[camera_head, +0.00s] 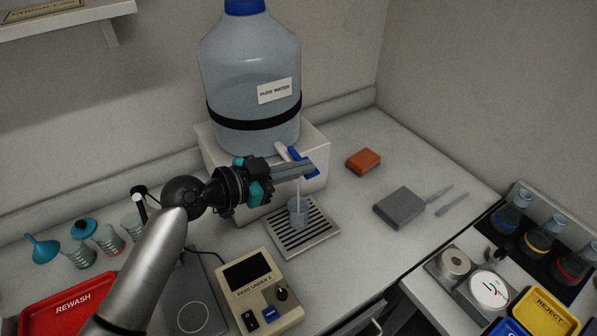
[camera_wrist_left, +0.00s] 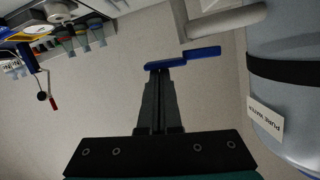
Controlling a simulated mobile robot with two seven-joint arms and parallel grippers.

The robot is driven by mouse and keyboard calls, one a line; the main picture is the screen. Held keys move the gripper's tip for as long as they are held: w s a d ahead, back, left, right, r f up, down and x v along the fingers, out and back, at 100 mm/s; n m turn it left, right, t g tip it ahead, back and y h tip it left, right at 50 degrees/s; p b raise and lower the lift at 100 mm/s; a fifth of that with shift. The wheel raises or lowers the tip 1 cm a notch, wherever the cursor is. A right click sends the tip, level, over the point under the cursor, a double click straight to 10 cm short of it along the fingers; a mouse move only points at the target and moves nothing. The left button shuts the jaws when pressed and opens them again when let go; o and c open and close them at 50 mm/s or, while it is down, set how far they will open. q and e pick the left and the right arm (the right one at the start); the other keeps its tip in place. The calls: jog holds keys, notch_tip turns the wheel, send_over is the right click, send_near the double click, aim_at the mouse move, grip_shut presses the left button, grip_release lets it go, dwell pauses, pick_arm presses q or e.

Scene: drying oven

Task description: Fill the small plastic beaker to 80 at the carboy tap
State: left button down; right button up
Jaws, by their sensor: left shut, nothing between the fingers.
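The small clear plastic beaker (camera_head: 298,214) stands upright on the slotted drip tray (camera_head: 334,236), below the carboy tap. A thin pale stream seems to run down into it; its level and markings are too small to read. The carboy (camera_head: 250,75), labelled PURE WATER, sits on a white stand; its side also shows in the left wrist view (camera_wrist_left: 284,85). My left gripper (camera_head: 312,168) is shut and empty, its fingertips at the blue tap lever (camera_head: 297,153). In the left wrist view the fingertips (camera_wrist_left: 160,78) appear to touch the lever (camera_wrist_left: 190,57). My right gripper is out of view.
A beige device (camera_head: 262,285) with a dark screen stands in front of the drip tray. A red REWASH tray (camera_head: 70,302) is at the left. An orange sponge (camera_head: 363,160) and a grey block (camera_head: 399,207) lie to the right. Flasks (camera_head: 512,212) stand farther right.

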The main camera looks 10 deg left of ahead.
pick_arm(q)
jog(key=f+m+b, duration=0.1)
jog(key=f+b, duration=0.1)
jog(key=b, duration=0.1)
jog(key=shift+s+d+m+t+y, duration=0.15)
jog(key=shift+m+t+y, duration=0.15)
jog(key=shift+m+t, duration=0.1)
jog(key=shift+r, duration=0.35)
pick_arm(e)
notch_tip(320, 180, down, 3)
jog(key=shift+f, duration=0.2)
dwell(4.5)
